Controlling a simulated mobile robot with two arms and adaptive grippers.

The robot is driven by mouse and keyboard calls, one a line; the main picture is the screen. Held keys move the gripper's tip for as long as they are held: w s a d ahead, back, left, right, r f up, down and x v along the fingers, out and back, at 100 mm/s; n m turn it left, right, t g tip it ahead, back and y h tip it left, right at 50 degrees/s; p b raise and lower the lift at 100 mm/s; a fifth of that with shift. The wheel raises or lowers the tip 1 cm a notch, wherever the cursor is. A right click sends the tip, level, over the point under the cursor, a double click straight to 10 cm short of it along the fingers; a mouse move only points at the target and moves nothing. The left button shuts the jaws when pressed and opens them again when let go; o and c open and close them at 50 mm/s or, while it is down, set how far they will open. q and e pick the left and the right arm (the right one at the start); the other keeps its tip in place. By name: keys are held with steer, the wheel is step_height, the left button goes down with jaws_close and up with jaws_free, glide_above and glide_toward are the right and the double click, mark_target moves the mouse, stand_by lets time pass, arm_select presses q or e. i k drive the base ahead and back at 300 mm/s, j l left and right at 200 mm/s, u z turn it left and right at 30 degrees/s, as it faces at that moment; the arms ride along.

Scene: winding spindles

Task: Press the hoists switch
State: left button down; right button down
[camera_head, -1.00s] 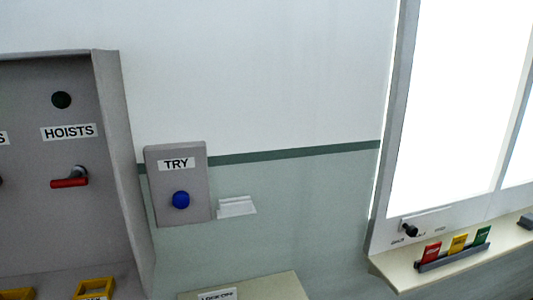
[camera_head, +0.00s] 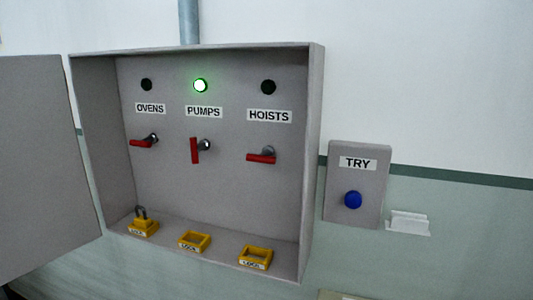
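The hoists switch (camera_head: 262,157) is a red handle on a grey knob, lying level under the HOISTS label (camera_head: 269,116). It is on the right of the back panel in an open grey cabinet (camera_head: 316,160). The round lamp (camera_head: 268,87) above the label is dark. Neither of my grippers is in view.
The pumps switch (camera_head: 196,150) stands upright under a lit green lamp (camera_head: 200,86). The ovens switch (camera_head: 145,141) lies level under a dark lamp (camera_head: 146,84). Yellow lock pieces (camera_head: 195,241) sit on the cabinet's floor. A TRY box (camera_head: 358,185) with a blue button hangs right.

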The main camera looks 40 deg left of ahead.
mark_target(261, 159)
steer(key=u, duration=0.4)
steer(key=i+j+u, duration=0.1)
steer(key=u, duration=0.65)
steer(key=i+u, duration=0.15)
steer(key=u, duration=0.25)
